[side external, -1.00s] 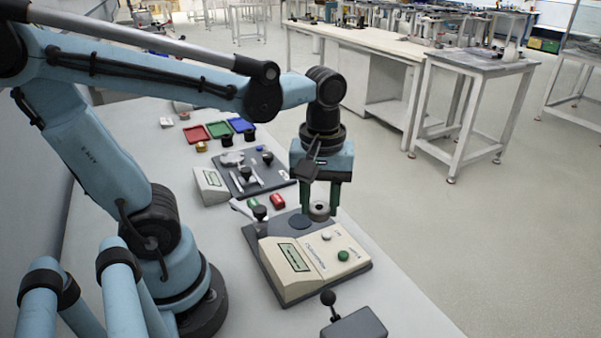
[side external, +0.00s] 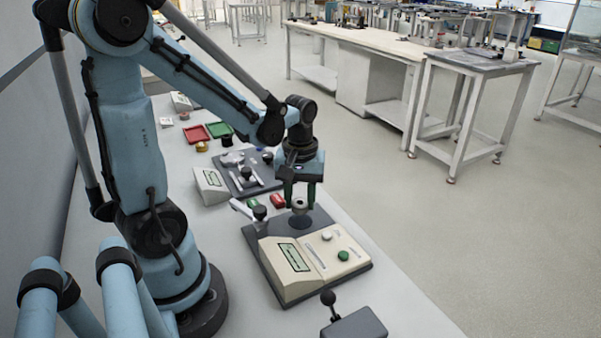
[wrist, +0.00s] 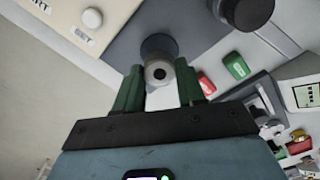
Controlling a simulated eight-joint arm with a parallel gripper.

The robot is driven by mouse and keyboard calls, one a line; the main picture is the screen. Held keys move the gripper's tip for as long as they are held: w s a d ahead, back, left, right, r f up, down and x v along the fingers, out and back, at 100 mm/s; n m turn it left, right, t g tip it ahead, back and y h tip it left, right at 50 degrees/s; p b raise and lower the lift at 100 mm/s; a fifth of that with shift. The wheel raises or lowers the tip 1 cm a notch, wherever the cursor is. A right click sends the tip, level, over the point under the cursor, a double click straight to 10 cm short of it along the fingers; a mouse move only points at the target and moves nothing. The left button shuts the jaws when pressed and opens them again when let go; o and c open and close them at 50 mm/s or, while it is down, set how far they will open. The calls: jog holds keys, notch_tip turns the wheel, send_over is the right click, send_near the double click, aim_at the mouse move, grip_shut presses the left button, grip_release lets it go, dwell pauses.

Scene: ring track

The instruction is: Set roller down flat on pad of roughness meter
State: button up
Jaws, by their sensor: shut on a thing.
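The roller (side external: 299,204) is a small grey metal ring-shaped piece with a central hole. My gripper (side external: 299,208) is shut on it, with one green finger on either side. In the wrist view the roller (wrist: 159,73) sits between the fingertips (wrist: 159,82). The pad (side external: 301,223) is a dark round disc on the dark base behind the cream console of the roughness meter (side external: 290,283). The roller appears just above the pad; the wrist view shows the pad (wrist: 158,45) partly hidden behind it. I cannot tell the exact gap.
A black-knobbed post (side external: 260,212) stands left of the pad. Green and red blocks (side external: 278,201) lie behind it. Another instrument (side external: 211,186) and coloured trays (side external: 196,134) are farther back. A dark box with a ball-topped lever (side external: 328,298) stands in front.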

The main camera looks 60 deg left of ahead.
aim_at(300, 202)
jog(key=shift+f, duration=1.55)
jog(key=shift+f, duration=0.2)
jog(key=o, duration=1.1)
notch_tip(300, 202, up, 12)
jog(key=shift+w+d+r+m+t, duration=0.1)
jog(key=shift+w+d+m+t, duration=0.05)
jog(key=shift+d+m+t, duration=1.35)
jog(key=shift+w+d+f+m+t, duration=0.15)
jog(key=shift+d+m+t, duration=0.75)
jog(key=shift+d+m, duration=1.1)
jog(key=shift+w+d+r+m+t, duration=0.15)
jog(key=shift+d+m+t, duration=1.15)
jog(key=shift+m, duration=0.8)
